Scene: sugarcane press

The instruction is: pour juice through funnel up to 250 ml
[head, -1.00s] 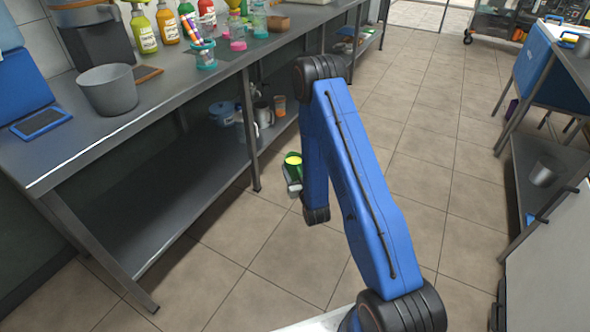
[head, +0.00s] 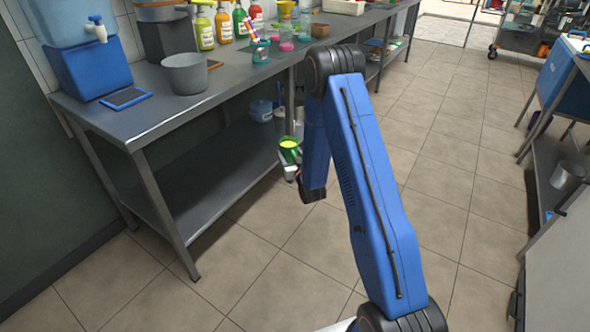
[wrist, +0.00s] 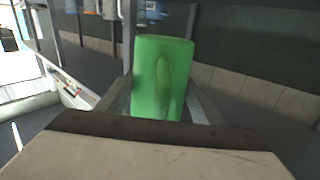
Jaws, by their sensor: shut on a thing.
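A green cup (head: 289,146) with yellow juice in its top is held upright by my gripper (head: 291,173), below counter height and in front of the counter's lower shelf. In the wrist view the green cup (wrist: 163,78) stands between the two fingers of my gripper (wrist: 160,105), which are shut on it. A yellow funnel (head: 285,8) appears to sit on a clear jar (head: 284,26) on the far part of the counter; it is small, and any volume marks cannot be read.
The steel counter (head: 150,119) runs along the left. On it stand a grey pot (head: 185,75), a blue dispenser (head: 78,50), several sauce bottles (head: 223,25) and a teal jar of straws (head: 260,51). The tiled floor (head: 440,150) is clear. Another workbench (head: 548,155) stands right.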

